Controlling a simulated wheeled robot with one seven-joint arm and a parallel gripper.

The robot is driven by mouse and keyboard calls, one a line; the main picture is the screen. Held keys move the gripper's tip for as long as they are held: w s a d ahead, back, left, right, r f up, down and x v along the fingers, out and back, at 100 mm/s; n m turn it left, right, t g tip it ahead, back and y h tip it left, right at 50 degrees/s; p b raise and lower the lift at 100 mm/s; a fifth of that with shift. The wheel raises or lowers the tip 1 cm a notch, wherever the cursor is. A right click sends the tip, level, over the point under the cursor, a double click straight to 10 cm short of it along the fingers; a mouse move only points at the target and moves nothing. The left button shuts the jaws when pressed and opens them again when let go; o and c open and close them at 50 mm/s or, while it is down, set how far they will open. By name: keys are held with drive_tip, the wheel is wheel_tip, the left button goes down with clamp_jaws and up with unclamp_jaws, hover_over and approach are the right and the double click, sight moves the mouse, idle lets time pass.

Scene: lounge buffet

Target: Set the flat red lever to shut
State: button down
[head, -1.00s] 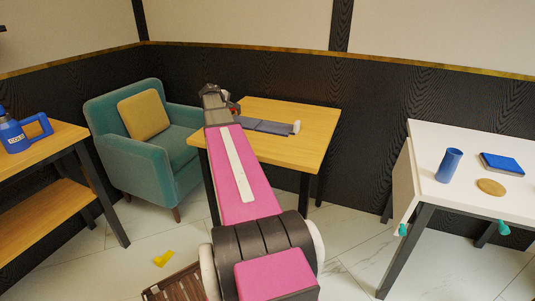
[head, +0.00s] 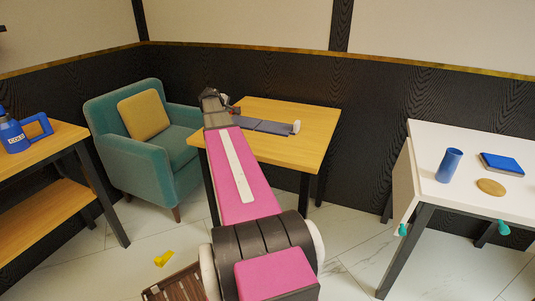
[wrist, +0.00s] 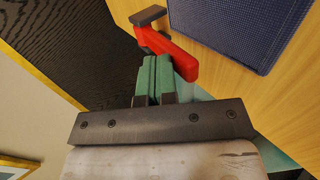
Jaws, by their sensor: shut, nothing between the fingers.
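The flat red lever (wrist: 167,48) shows in the wrist view at the top centre, on the wooden table edge, with a dark end piece (wrist: 148,16) at its upper left. My gripper (wrist: 155,62) has green fingers pressed together with nothing between them. The fingertips are right beside the lever's lower left side; I cannot tell whether they touch it. A blue-grey textured panel (wrist: 238,28) lies right of the lever. In the head view my gripper's end is at the left edge of the wooden table (head: 290,150), and the lever is mostly hidden behind it.
A teal armchair (head: 115,130) with a yellow cushion stands close to the left of the wooden table. A white table (head: 455,205) with a blue cup (head: 449,165) is at the right. A wooden shelf table (head: 55,148) with a blue jug (head: 14,134) is at the left.

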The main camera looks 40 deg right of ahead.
drive_tip(key=shift+f, duration=0.15)
drive_tip(key=shift+r, duration=0.25)
drive_tip(key=shift+r, duration=0.4)
drive_tip(key=v, duration=0.6)
idle(0.4)
idle(0.4)
